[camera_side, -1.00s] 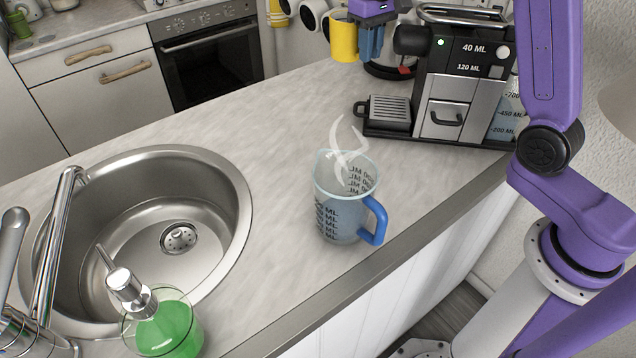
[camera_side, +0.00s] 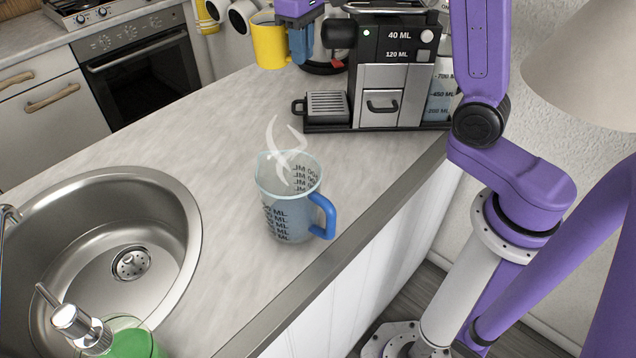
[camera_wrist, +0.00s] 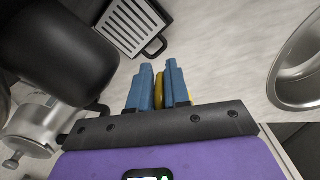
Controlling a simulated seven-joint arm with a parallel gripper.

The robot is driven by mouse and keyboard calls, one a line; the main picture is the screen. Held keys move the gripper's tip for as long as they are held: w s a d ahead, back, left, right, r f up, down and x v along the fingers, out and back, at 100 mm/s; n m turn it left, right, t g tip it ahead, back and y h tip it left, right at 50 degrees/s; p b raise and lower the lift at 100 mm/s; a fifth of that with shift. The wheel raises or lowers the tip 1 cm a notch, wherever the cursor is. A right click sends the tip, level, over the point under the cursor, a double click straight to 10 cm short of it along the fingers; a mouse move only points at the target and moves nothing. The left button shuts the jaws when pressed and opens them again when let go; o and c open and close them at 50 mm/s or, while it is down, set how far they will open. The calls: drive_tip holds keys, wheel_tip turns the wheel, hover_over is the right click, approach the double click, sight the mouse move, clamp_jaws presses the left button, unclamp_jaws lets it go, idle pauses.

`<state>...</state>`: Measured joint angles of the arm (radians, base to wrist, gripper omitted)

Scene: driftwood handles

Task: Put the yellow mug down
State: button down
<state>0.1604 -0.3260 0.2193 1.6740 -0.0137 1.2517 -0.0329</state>
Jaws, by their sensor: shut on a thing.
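The yellow mug (camera_side: 269,45) is upright at the far end of the counter, left of the coffee machine, in the side view. My gripper (camera_side: 301,50) with blue fingers is at the mug's right side. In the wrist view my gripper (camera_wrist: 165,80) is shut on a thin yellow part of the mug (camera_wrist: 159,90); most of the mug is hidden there. I cannot tell whether the mug's base touches the counter.
A coffee machine (camera_side: 395,75) with a drip tray (camera_side: 327,106) stands close to the right of my gripper. A steaming glass measuring jug (camera_side: 288,205) stands mid-counter. A sink (camera_side: 180,265) is at the left. The counter (camera_side: 200,130) between is clear.

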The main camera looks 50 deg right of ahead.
drive_tip(key=s+a+r+n, duration=0.1)
drive_tip(key=s+a+n, duration=0.1)
drive_tip(key=s+n, duration=0.65)
drive_tip(key=s+a+r+n, duration=0.1)
drive_tip(key=s+n, duration=0.2)
drive_tip(key=s, duration=1.1)
drive_tip(key=s+d+f+n, duration=0.3)
drive_tip(key=s+n, duration=0.1)
drive_tip(key=s, duration=0.2)
drive_tip(key=w+f, duration=0.2)
drive_tip(key=w, duration=0.2)
drive_tip(key=w+a+f, duration=0.1)
drive_tip(key=w+f, duration=0.2)
drive_tip(key=w, duration=0.1)
drive_tip(key=w+a+f, duration=0.1)
drive_tip(key=w+f, duration=0.2)
drive_tip(key=w, duration=0.1)
drive_tip(key=shift+w, duration=0.25)
drive_tip(key=shift+w+a+f, duration=0.15)
drive_tip(key=shift+w+f, duration=0.25)
drive_tip(key=shift+f, duration=0.15)
drive_tip(key=shift+w+f, duration=0.15)
drive_tip(key=shift+f, duration=1.55)
drive_tip(key=shift+f, duration=0.15)
